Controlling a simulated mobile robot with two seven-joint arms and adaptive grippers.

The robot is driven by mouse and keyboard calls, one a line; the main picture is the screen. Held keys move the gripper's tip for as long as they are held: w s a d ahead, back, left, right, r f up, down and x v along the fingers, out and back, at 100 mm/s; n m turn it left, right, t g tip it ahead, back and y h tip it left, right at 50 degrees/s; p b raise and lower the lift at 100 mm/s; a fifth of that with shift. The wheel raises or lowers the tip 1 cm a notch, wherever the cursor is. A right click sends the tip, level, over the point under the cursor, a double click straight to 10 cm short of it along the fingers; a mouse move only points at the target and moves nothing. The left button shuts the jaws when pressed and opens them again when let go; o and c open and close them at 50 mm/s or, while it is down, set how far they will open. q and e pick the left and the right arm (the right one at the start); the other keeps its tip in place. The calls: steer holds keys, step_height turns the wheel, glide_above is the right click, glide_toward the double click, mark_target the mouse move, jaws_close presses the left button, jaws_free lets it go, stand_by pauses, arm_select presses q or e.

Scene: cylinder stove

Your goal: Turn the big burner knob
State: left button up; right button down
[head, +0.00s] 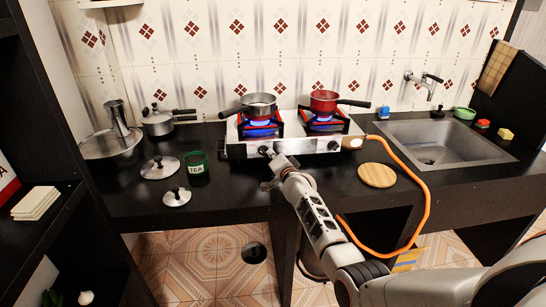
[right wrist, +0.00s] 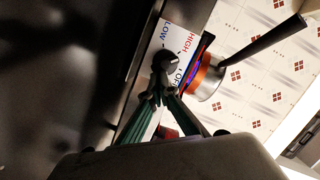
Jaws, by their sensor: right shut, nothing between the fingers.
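The two-burner stove (head: 290,152) stands on the dark counter, with blue flames lit under both pots. My right gripper (head: 268,158) is at the left part of the stove's front panel. In the right wrist view, a dark round knob (right wrist: 171,60) sits on a white plate marked LOW, HIGH and OFF. My right gripper's fingertips (right wrist: 160,88) are together right at this knob, with nothing between them. Whether they touch it I cannot tell. Another knob (head: 333,146) shows on the right of the panel. My left gripper is not in view.
A grey pot (head: 260,103) and a red pot (head: 324,101) stand on the burners, handles sticking out. An orange hose (head: 427,190) curves from the stove's right end past a round wooden board (head: 378,175). A green TEA tin (head: 196,167) and lids lie left.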

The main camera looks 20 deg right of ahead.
steer(key=shift+f+m+t+b, duration=0.3)
steer(key=shift+f+m+b, duration=0.35)
steer(key=shift+m, duration=0.55)
steer(key=m+b, duration=0.2)
steer(key=m, duration=0.1)
steer(key=shift+f+t+y, duration=0.3)
steer(key=shift+f+t, duration=0.05)
steer(key=shift+t, duration=0.05)
steer(key=shift+a+m+b, duration=0.1)
steer(key=shift+m+b, duration=0.5)
steer(key=shift+r, duration=0.1)
